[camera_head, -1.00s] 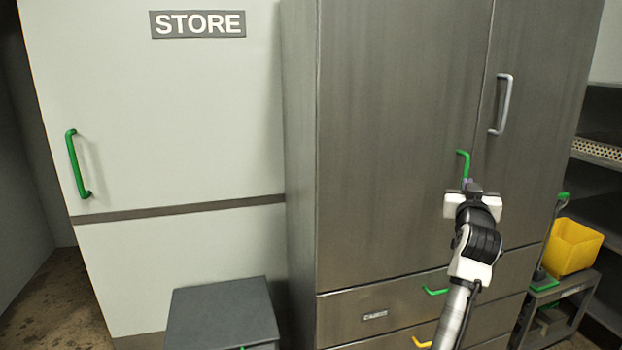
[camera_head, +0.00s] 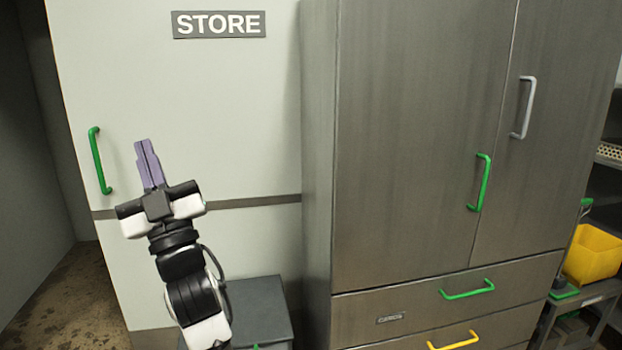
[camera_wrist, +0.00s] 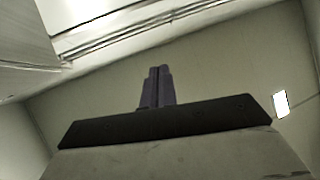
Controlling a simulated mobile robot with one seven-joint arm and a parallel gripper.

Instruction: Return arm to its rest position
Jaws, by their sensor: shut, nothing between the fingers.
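My gripper (camera_head: 147,152) is raised in front of the white STORE door, pointing up, with its two purple fingers pressed together and nothing between them. In the head view it stands to the right of the door's green handle (camera_head: 99,161), apart from it in the picture. In the wrist view my gripper (camera_wrist: 158,75) also shows shut and empty, against a pale wall and ceiling.
A steel cabinet (camera_head: 410,130) with shut doors and drawers stands to the right. A low grey box (camera_head: 258,305) stands before the door, partly behind my arm. A yellow bin (camera_head: 593,255) sits on a cart at far right.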

